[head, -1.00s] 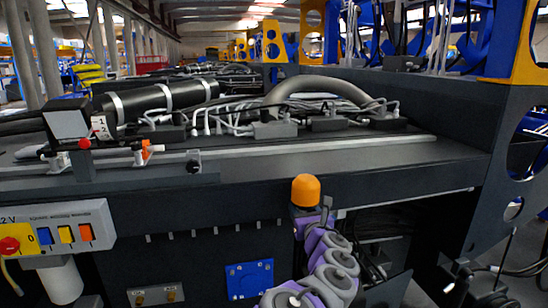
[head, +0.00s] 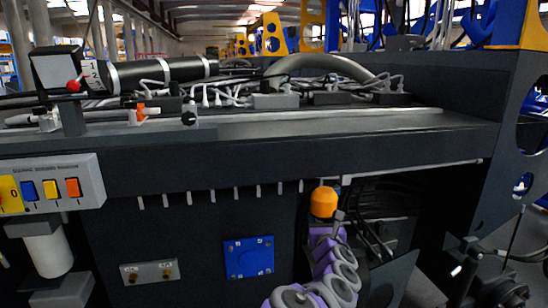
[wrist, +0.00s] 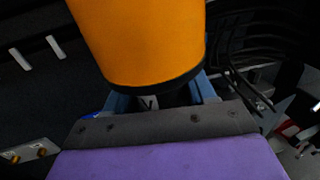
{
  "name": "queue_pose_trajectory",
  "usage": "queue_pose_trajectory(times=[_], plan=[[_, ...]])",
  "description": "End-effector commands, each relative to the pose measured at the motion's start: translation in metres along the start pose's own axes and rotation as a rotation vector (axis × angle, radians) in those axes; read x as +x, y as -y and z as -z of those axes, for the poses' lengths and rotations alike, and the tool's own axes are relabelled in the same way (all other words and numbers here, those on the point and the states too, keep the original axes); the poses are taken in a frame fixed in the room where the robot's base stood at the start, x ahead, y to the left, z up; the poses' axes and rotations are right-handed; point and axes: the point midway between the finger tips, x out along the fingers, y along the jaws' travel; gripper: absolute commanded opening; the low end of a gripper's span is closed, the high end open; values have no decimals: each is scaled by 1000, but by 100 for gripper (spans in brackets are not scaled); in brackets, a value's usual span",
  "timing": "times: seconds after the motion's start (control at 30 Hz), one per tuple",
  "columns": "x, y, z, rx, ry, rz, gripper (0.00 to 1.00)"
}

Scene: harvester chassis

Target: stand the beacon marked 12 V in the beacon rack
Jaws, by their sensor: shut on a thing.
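An orange beacon (head: 323,202) with a domed top is held upright at the end of my purple and grey arm in the head view, in front of the dark chassis side. In the wrist view the beacon (wrist: 140,40) fills the upper middle, with a black base. My gripper (wrist: 163,102) is shut on that base with its blue fingers. A small pale label below the base shows what looks like a V; the rest of its marking is hidden. I cannot make out a beacon rack in either view.
The chassis deck (head: 300,124) carries cables, pipes and a black cylinder (head: 160,72). A switch panel (head: 50,185) is at the left. A blue plate (head: 249,257) and a plate with brass fittings (head: 150,271) are on the chassis side. An upright frame (head: 490,130) bounds the right.

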Motion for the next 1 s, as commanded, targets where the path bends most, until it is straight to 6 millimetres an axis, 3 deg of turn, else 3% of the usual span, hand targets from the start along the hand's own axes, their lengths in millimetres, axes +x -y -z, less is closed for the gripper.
queue_pose_trajectory(times=[0.03,0.1,0.4,0.6,1.0], plan=[[0,0,18,1,2,0,4],[0,0,32,1,2,-1,4],[0,0,80,1,2,-1,4],[0,-1,93,1,2,-1,4],[0,-1,93,1,1,-1,4]])
